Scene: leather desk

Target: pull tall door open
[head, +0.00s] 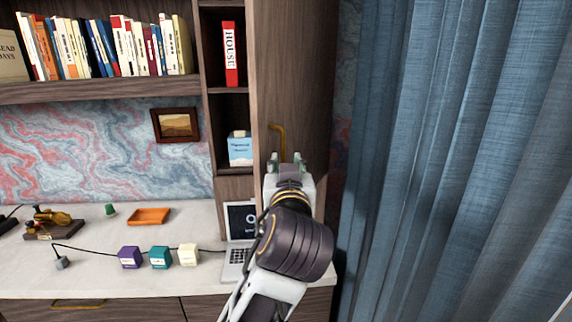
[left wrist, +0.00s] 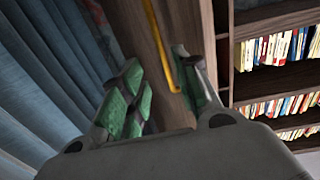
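The tall door (head: 292,70) is a dark wood panel at the right end of the shelf unit; it also shows in the left wrist view (left wrist: 126,28). Its upright brass handle (head: 281,138) is partly hidden behind my left gripper in the head view. My left gripper (head: 286,158) is at the handle's lower part, its fingers apart. In the left wrist view the handle (left wrist: 157,45) runs down between the green-padded fingers of the gripper (left wrist: 162,88), closer to the right finger. I cannot tell whether that finger touches it. My right gripper is not in view.
Blue curtains (head: 430,150) hang close on the right. Open shelves with books (head: 110,47) and a red book (head: 231,53) stand left of the door. Below, a white desk (head: 190,225) holds a laptop (head: 236,257), an orange tray (head: 148,216) and several small boxes.

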